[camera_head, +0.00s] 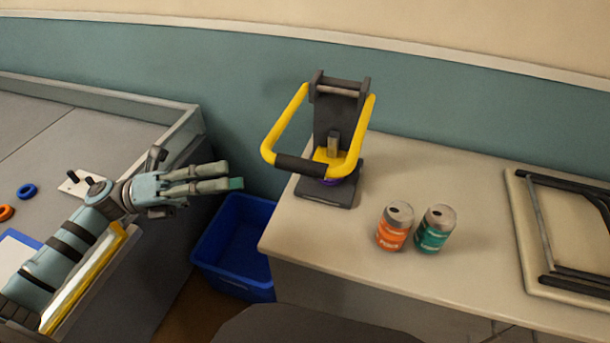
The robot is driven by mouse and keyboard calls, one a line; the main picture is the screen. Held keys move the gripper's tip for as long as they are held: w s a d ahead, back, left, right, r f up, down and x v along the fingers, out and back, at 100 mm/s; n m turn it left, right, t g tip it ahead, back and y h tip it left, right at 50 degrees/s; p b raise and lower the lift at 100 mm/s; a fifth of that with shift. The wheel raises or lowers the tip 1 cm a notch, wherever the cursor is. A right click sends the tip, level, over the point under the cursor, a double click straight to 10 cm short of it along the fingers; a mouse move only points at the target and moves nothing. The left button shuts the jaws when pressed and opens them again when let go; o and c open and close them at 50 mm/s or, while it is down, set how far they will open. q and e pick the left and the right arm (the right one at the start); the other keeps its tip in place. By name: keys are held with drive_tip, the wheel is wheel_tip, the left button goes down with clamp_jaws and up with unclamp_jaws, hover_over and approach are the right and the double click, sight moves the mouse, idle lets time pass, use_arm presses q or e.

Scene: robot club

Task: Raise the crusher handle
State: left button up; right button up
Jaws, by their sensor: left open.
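The can crusher (326,112) stands at the left end of the light table. It has a dark upright back and base, and a yellow U-shaped handle (284,124) with a dark grip bar (301,166). The handle is low, its grip bar near the base at the front left. Something purple shows under the yellow press plate, mostly hidden. My left gripper (236,175) is open and empty, left of the crusher and apart from the handle, its fingers pointing right. My right gripper is out of view.
An orange can (394,227) and a green can (435,229) stand upright in front of the crusher. A blue bin (237,247) is on the floor between the tables. A board with a dark frame (533,235) lies at right. Blue and orange rings (27,191) lie at far left.

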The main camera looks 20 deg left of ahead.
sight(304, 163)
use_arm(q)
drive_tip(key=p+x, duration=0.1)
drive_tip(key=x, duration=0.5)
drive_tip(key=p+x, duration=0.1)
drive_tip(key=x, duration=0.6)
drive_tip(key=shift+s+r, duration=0.2)
drive_tip(key=shift+w+d, duration=0.2)
drive_tip(key=shift+d, duration=0.35)
drive_tip(key=shift+c, duration=0.6)
clamp_jaws()
